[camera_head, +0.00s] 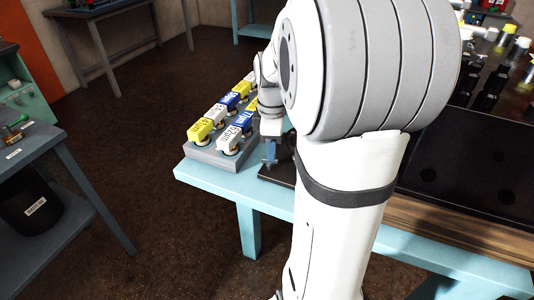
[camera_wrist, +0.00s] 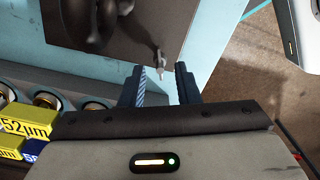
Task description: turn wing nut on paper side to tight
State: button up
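My gripper (camera_head: 270,153) is low over the light blue table in the head view, between the box rack and my arm. In the wrist view my gripper (camera_wrist: 161,76) is open, with a gap between its two dark fingers. A small dark fitting with a pale tip (camera_wrist: 159,58) shows just ahead of that gap, apart from both fingers. It stands near the edge of a dark plate (camera_wrist: 178,25). I cannot tell whether this fitting is the wing nut. A dark curved part (camera_wrist: 98,22) lies on the plate to its left. My arm hides much of the plate in the head view.
A grey rack (camera_head: 212,156) of yellow, blue and white labelled boxes stands close left of my gripper. The light blue table (camera_head: 196,177) has a free front edge. A dark panel (camera_head: 465,187) and several bottles are at right. Another bench (camera_head: 30,150) stands far left.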

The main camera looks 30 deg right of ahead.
jog(key=shift+f, duration=1.6)
jog(key=shift+c, duration=0.2)
grip_shut()
jog(key=shift+a, duration=0.1)
